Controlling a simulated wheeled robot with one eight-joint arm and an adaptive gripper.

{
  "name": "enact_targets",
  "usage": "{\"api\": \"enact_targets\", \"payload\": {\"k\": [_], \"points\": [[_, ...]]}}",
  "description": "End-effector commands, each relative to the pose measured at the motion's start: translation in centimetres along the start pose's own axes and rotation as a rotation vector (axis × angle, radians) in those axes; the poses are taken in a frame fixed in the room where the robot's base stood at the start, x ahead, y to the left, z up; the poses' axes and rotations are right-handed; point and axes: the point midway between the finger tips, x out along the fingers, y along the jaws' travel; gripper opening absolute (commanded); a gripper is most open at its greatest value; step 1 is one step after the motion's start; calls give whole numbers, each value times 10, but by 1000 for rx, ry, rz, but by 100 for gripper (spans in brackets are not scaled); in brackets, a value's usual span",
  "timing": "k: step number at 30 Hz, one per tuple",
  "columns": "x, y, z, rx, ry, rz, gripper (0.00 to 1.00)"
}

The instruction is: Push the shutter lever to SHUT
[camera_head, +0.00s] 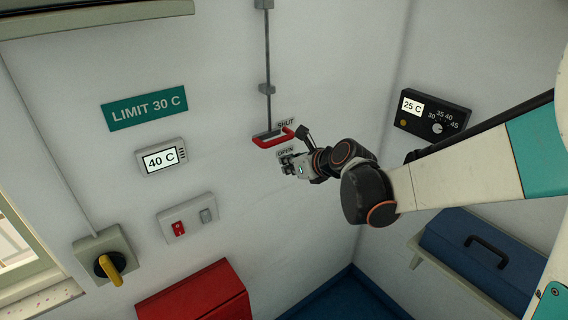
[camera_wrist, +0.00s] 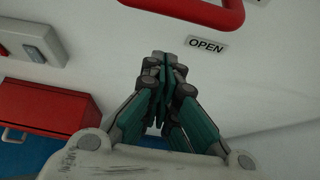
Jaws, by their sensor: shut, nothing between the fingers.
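The shutter lever is a red loop handle (camera_head: 274,138) at the lower end of a grey vertical rod on the wall. In the head view it is beside the SHUT label (camera_head: 286,124), above the OPEN label (camera_head: 286,151). In the wrist view the red handle (camera_wrist: 200,12) crosses the top edge, with the OPEN label (camera_wrist: 207,44) below it. My gripper (camera_head: 287,162) is shut and empty, just below the handle near the OPEN label. Its fingertips (camera_wrist: 164,62) are together in the wrist view. They appear apart from the handle.
A green LIMIT 30 C sign (camera_head: 145,107), a 40 C display (camera_head: 162,157) and a switch plate (camera_head: 187,218) are on the wall to the left. A yellow rotary switch (camera_head: 108,266) is lower left. A red box (camera_head: 197,294) stands below. A dial controller (camera_head: 433,114) is on the right wall.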

Motion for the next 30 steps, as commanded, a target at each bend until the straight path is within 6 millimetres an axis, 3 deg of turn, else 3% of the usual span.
{"api": "enact_targets", "payload": {"k": [9,15,21,30], "points": [[-58,-1,-1,2,0,-1,0],[-85,-1,-1,1,0,-1,0],[-98,-1,-2,0,1,0,0],[-100,-1,-2,-1,1,1,0]]}}
